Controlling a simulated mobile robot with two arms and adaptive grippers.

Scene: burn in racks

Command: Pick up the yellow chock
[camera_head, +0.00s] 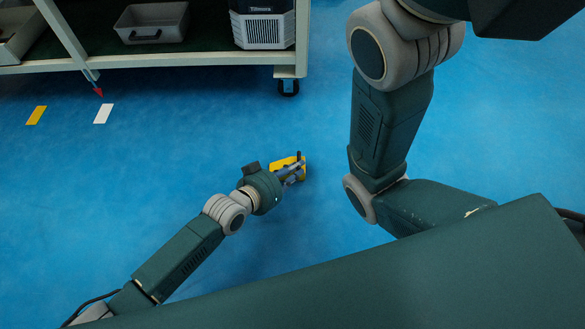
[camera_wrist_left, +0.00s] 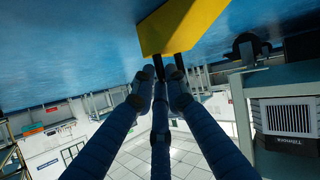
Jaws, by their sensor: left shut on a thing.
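The yellow chock (camera_head: 281,163) is a small block near the middle of the head view, over the blue floor. My left gripper (camera_head: 295,171) is shut on it, and its fingers cover part of the block. In the left wrist view the yellow chock (camera_wrist_left: 185,25) shows at the top centre, at the tips of my left gripper (camera_wrist_left: 162,78). Whether the chock touches the floor cannot be told. My right arm's links show at the right of the head view, but its gripper is out of view.
A wheeled rack (camera_head: 180,60) stands at the top left, holding a grey bin (camera_head: 152,22) and a boxed unit (camera_head: 263,28). A yellow marking (camera_head: 36,115) and a white marking (camera_head: 103,113) lie on the floor. Blue floor (camera_head: 200,135) around the chock is clear.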

